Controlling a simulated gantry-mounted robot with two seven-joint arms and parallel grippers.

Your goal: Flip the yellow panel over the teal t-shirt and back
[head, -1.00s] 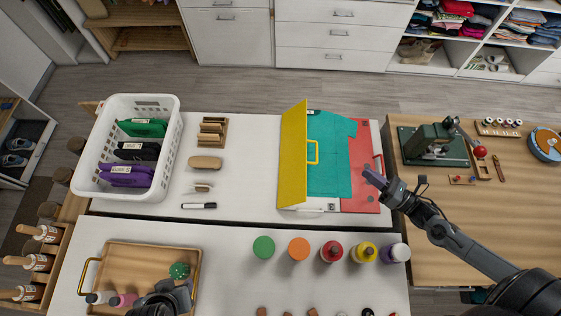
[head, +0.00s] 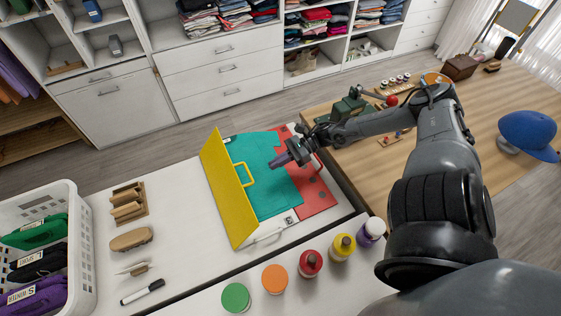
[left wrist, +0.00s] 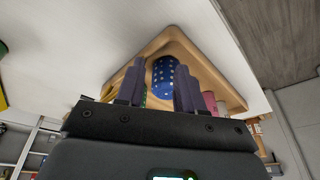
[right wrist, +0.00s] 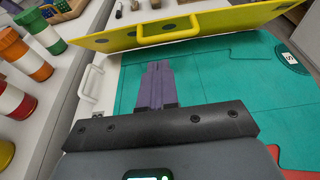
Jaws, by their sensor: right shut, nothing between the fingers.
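The yellow panel (head: 228,190) stands raised, steeply tilted, along the left side of the teal t-shirt (head: 262,165). Its yellow handle (head: 244,175) faces right, over the shirt. The t-shirt lies flat on the folding board, with the red panel (head: 318,192) to its right. My right gripper (head: 278,160) is shut and empty above the right part of the shirt, apart from the yellow panel. In the right wrist view its fingers (right wrist: 157,68) point toward the yellow handle (right wrist: 167,27). My left gripper (left wrist: 157,75) is open above a wooden tray, outside the head view.
Orange (head: 275,279), green and other colored bottles line the near table. A white basket (head: 82,250) stands at the left. A brush (head: 131,239) and marker (head: 142,292) lie between. The wooden tray (left wrist: 205,62) holds a blue dotted cup (left wrist: 164,72). A green press (head: 350,107) stands beyond the board.

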